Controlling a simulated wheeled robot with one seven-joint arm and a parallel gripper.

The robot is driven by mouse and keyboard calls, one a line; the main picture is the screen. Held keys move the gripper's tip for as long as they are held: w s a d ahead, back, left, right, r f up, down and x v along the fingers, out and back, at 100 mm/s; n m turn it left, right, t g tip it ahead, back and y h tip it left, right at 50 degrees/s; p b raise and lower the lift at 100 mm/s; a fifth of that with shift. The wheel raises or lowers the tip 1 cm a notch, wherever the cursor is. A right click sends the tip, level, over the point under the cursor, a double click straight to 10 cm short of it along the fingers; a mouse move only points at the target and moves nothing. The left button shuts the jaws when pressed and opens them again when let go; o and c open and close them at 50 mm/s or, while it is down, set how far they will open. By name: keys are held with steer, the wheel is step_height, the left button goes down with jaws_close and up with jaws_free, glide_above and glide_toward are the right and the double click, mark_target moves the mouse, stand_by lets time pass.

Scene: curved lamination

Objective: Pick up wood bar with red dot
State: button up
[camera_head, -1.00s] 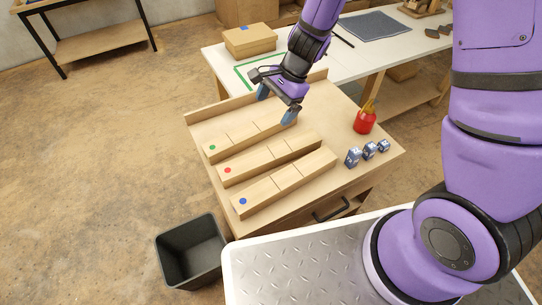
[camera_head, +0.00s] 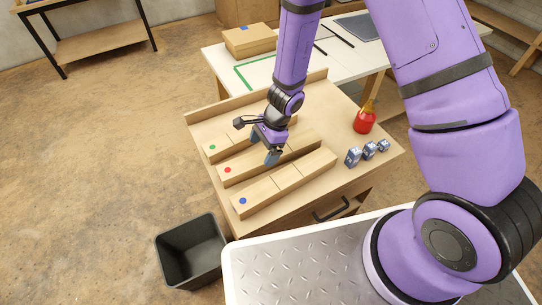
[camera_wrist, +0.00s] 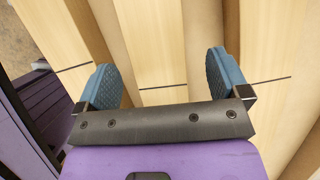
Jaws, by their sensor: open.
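The wood bar with the red dot (camera_head: 240,167) lies on the small wooden table, between the bar with the green dot (camera_head: 222,145) and the bar with the blue dot (camera_head: 265,191). My gripper (camera_head: 266,155) is over the middle of the red-dot bar and hides part of it. In the wrist view, my gripper (camera_wrist: 164,80) is open, with blue fingers spread on either side of the middle bar (camera_wrist: 155,50). Nothing is held between them. The dots are out of the wrist view, and how far down the fingers reach is unclear.
A red container (camera_head: 364,122) and several blue-grey blocks (camera_head: 353,157) stand at the table's right. A raised ledge (camera_head: 211,110) runs along the back. A black bin (camera_head: 190,252) is on the floor.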

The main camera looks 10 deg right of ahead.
mark_target(258, 157)
steer(key=shift+x, duration=2.6)
steer(key=shift+s+a+r, duration=0.1)
steer(key=shift+s+a, duration=0.05)
steer(key=shift+s, duration=0.05)
steer(key=c, duration=1.3)
steer(key=shift+r, duration=0.15)
